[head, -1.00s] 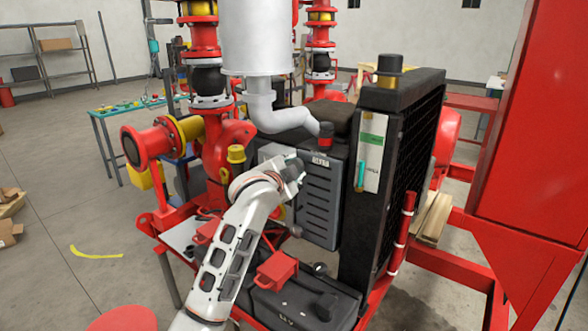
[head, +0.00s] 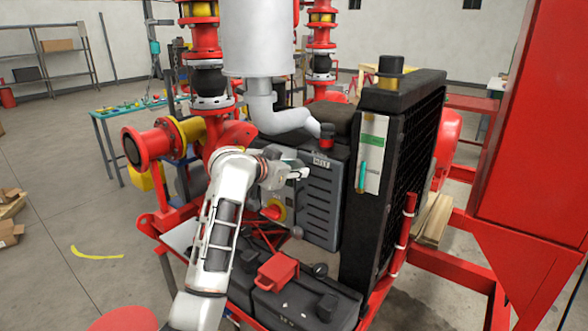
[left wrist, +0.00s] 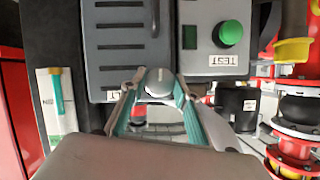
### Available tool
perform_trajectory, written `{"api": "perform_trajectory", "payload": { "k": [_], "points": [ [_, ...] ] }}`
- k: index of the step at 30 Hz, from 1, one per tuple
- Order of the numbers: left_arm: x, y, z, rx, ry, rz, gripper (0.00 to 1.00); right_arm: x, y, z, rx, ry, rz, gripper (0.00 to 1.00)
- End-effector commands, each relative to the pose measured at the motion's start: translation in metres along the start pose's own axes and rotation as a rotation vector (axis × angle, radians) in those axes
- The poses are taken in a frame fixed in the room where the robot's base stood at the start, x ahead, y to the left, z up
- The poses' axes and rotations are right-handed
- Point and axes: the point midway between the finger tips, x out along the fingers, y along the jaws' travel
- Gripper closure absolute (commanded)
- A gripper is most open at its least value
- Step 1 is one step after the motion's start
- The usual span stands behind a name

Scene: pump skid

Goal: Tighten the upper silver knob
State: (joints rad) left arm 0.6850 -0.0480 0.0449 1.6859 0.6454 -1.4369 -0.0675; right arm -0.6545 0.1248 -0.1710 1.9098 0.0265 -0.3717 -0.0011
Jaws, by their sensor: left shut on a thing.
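The silver knob (left wrist: 158,82) shows in the left wrist view at the edge of a grey louvred cabinet door (left wrist: 122,45). My left gripper (left wrist: 158,92) is shut on it, with one teal-padded finger on each side. In the head view my left gripper (head: 297,170) is at the upper left of the same louvred door (head: 320,205), and the knob is hidden behind it. A grey ball-shaped knob (head: 297,232) sits lower, near the door's bottom left corner; I cannot tell what it belongs to. My right gripper is not in view.
A green button (left wrist: 230,33) on a TEST panel is beside the knob in the wrist view. The black radiator (head: 405,170) stands right of the door. A grey exhaust pipe (head: 275,115) hangs above my gripper. A red box (head: 277,271) sits below it.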

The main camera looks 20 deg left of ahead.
Motion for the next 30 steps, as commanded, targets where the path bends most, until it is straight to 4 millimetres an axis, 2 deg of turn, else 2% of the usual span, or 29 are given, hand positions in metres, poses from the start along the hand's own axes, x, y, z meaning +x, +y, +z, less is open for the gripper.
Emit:
{"api": "perform_trajectory", "payload": {
  "k": [18,19,20,30],
  "points": [
    [0.0011,0.0004,0.0036,-0.034,-0.008,0.016,0.91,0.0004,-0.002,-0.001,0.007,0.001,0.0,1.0],
    [0.0011,0.0005,0.0036,-0.034,-0.007,0.016,0.62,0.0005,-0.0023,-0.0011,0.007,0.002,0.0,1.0],
    [0.0012,0.0005,0.0036,-0.034,-0.007,0.016,0.54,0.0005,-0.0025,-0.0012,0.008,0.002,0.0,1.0],
    [0.0001,0.0001,0.0014,-0.034,-0.003,0.015,0.53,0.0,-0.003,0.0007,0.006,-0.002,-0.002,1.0]
  ]
}}
